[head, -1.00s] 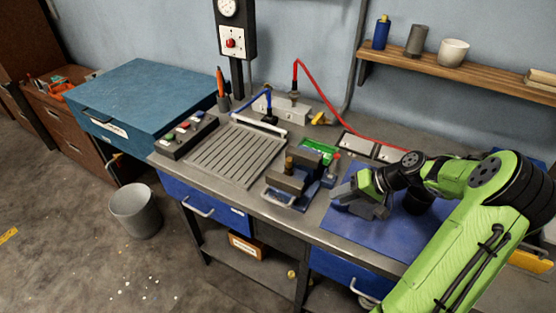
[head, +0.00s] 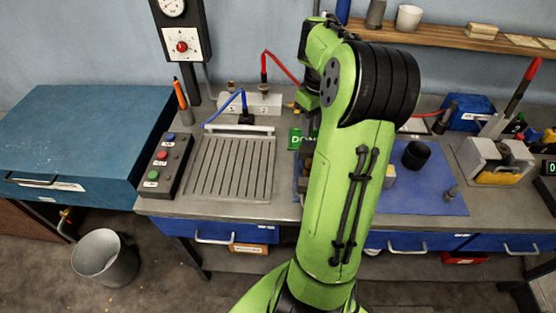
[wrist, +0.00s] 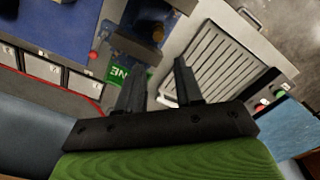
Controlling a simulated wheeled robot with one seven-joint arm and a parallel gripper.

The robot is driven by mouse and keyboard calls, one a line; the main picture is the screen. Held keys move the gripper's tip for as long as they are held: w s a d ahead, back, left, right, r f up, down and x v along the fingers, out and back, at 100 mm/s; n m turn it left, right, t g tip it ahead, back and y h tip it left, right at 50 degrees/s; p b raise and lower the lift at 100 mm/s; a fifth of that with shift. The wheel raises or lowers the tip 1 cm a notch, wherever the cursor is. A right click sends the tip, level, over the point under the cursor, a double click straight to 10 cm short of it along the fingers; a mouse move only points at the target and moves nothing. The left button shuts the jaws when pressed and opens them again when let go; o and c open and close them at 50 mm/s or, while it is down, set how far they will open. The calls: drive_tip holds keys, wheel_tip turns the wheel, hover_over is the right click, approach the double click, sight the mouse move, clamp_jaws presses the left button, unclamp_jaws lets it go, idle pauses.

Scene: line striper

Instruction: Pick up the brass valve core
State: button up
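A small brass-coloured piece, which looks like the valve core (wrist: 158,34), shows at the dark vise-like fixture (wrist: 135,45) in the wrist view. I cannot tell how it is seated. In the head view my arm covers most of that fixture, and only a brownish edge (head: 308,166) shows beside the arm. My gripper (wrist: 158,78) has its two fingers spread with nothing between them. The fingers point toward the bench, with the brass piece beyond them and apart from them. In the head view the fingers are hidden behind my arm.
A green sign (wrist: 130,75) lies near the fingers. The ribbed tray (head: 232,168) and button box (head: 168,163) are left of my arm. A black cup (head: 416,155) stands on the blue mat (head: 430,205) at right.

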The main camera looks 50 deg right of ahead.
sight(310, 160)
wheel_tip(310, 160, down, 10)
drive_tip(key=shift+s+f+b, duration=0.1)
drive_tip(key=shift+f+b, duration=0.15)
drive_tip(key=shift+b, duration=0.75)
wheel_tip(310, 160, down, 5)
drive_tip(key=shift+d+r, duration=0.1)
drive_tip(key=shift+r, duration=0.1)
clamp_jaws()
